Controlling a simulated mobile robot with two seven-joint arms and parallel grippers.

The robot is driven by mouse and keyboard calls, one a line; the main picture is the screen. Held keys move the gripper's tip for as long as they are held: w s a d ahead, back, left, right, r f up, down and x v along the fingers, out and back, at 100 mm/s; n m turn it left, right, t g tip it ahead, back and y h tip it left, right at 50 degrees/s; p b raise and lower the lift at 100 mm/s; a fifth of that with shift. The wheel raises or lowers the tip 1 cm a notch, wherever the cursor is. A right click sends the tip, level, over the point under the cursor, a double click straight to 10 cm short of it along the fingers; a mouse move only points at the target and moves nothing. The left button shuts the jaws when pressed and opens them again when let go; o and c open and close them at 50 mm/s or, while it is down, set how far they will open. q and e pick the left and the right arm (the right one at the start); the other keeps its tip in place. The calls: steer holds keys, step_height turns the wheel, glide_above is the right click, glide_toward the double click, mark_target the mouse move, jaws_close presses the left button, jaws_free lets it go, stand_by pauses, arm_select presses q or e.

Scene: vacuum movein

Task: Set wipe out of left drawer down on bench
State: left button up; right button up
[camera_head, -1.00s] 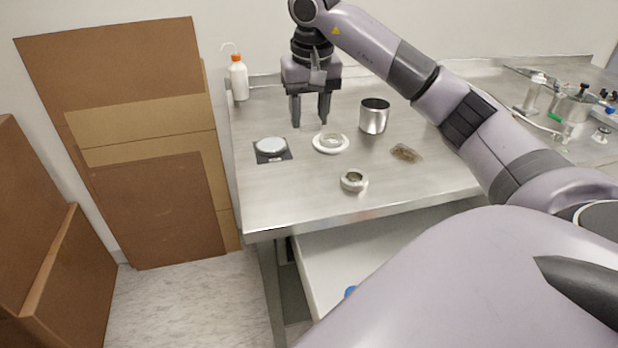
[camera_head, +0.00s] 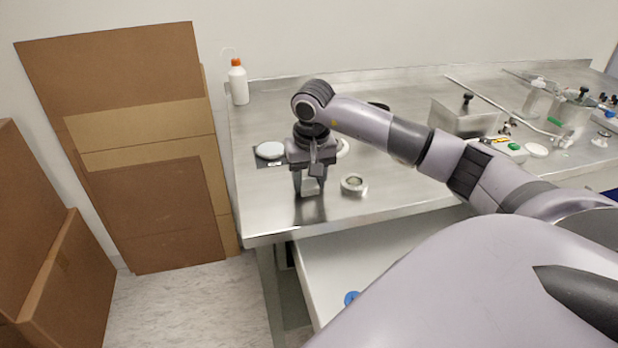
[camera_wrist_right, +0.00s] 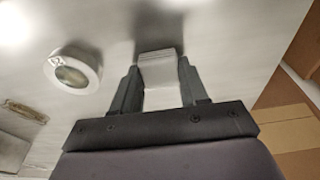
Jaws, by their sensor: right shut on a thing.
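My right gripper (camera_head: 310,191) is low over the front left part of the metal bench (camera_head: 275,215). It is shut on a folded white wipe (camera_head: 311,185). The right wrist view shows the wipe (camera_wrist_right: 158,70) between the two dark fingers, close to the bench top; I cannot tell whether it touches. The white drawer (camera_head: 335,255) under the bench stands open, partly hidden by my own body. My left gripper is not in view.
A metal ring piece (camera_head: 354,184) sits just right of the gripper. A small scale with a white dish (camera_head: 270,150) lies behind it to the left. A bottle with an orange cap (camera_head: 238,82) stands at the back left. Bare bench lies left of the gripper.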

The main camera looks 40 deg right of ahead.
steer(key=shift+f, duration=0.1)
steer(key=o, duration=1)
steer(key=shift+r, duration=0.45)
steer(key=r, duration=0.3)
steer(key=s+r, duration=0.1)
steer(key=r, duration=0.3)
steer(key=a+r, duration=0.1)
steer(key=r, duration=0.3)
steer(key=shift+s+r, duration=0.2)
steer(key=shift+s, duration=0.1)
